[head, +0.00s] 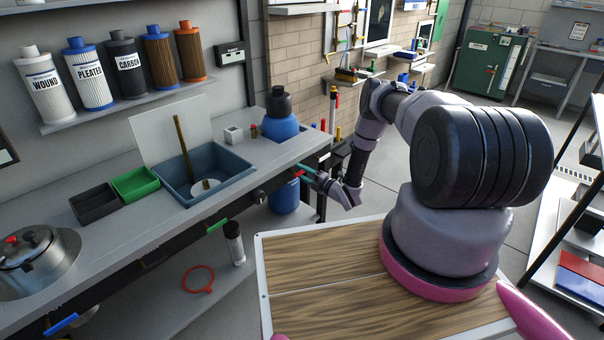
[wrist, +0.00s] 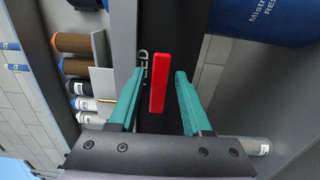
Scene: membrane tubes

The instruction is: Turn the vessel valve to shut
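A red lever handle (wrist: 157,76) shows in the middle of the wrist view, on a dark strip with lettering that reads about "FEED". Whether this is the vessel valve I cannot tell for certain. My gripper (wrist: 157,88) is open, with one teal finger on each side of the handle and a visible gap to each. In the head view my gripper (head: 309,172) is at the bench's front edge, at its right end; a bit of the red handle (head: 300,174) shows beside the fingers. A blue vessel (head: 285,196) stands below the bench there.
A green handle (head: 217,226) and a blue handle (head: 62,324) stick out along the bench front. A blue-grey tray (head: 232,178), a green bin (head: 136,183) and a steel pot (head: 38,262) are on the bench. A white-capped cylinder (head: 234,243) stands on the lower shelf.

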